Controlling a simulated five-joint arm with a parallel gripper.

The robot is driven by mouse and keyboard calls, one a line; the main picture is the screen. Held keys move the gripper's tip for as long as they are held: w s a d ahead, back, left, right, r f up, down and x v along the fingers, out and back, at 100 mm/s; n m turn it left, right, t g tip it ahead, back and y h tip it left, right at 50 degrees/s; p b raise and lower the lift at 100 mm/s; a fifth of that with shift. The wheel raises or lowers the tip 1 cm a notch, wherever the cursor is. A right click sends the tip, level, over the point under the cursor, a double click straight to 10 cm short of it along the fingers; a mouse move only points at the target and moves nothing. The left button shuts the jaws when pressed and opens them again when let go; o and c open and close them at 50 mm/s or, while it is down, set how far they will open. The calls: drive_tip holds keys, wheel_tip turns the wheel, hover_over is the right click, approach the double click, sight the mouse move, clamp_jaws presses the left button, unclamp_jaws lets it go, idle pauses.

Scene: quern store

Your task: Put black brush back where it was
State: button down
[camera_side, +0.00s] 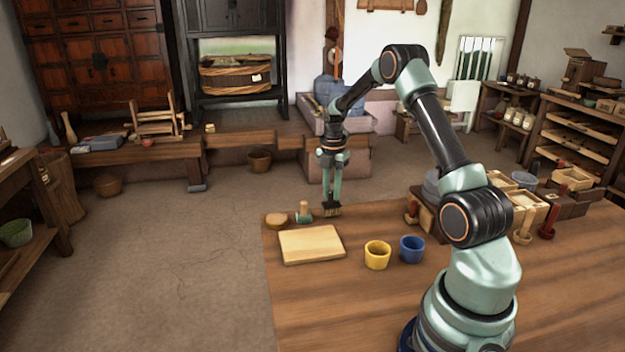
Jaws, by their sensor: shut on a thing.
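My gripper (331,192) points down over the far side of the wooden table (400,318). It is shut on the black brush (331,207), a dark block with paler bristles underneath. The brush hangs upright, bristles down, at or just above the table near its far edge; I cannot tell if it touches. Its upper part is hidden between the fingers.
A green brush-like tool with a wooden handle (304,212) stands just left of the black brush. A round wooden piece (276,219) is further left. A pale board (312,244), yellow cup (377,255) and blue cup (411,249) are nearer. Boxes (503,207) crowd the right.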

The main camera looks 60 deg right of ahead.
drive_tip(key=shift+f, duration=0.4)
drive_tip(key=c, duration=0.7)
unclamp_jaws()
drive_tip(key=shift+f, duration=0.1)
